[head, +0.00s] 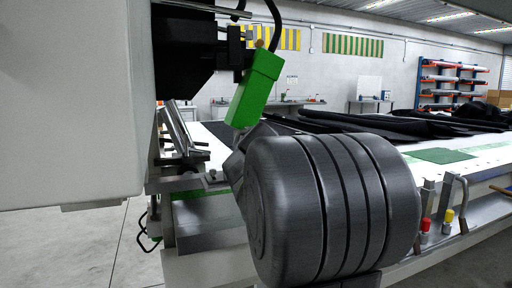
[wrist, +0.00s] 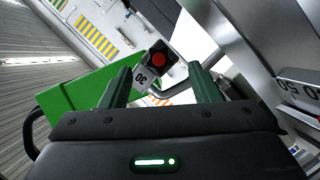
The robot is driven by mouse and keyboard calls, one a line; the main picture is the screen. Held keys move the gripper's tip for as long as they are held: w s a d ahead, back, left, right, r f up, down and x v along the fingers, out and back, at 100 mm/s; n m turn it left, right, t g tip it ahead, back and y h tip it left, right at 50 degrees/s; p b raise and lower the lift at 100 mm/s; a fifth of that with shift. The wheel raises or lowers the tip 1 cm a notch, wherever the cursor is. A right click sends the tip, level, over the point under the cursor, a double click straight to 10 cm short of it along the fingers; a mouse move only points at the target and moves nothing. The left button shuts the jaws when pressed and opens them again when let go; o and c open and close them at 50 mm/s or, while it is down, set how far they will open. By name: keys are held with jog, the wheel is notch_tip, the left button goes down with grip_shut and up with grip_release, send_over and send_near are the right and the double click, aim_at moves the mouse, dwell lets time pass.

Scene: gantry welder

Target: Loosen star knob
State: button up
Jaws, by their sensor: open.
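I cannot make out a star knob for certain in either view. In the wrist view, a small black square part with a round red centre (wrist: 159,58) shows beyond the gap between my fingertips. I cannot tell whether it is the knob. My gripper (wrist: 163,76) is open, its two dark green fingers apart with nothing visible held between them. In the head view my gripper is not visible; my large grey arm link fills the lower middle and hides what lies behind it.
A bright green block (head: 256,88) hangs from the black machine head (head: 184,52); green also fills the wrist view's left (wrist: 75,100). A white housing (head: 70,110) stands at left. Dark sheets (head: 350,122) lie on the long table. Clamps (head: 450,205) line its right edge.

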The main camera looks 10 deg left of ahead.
jog(key=v, duration=1)
jog(key=shift+s+d+r+p, duration=0.1)
jog(key=shift+s+p, duration=0.25)
jog(key=shift+p, duration=0.05)
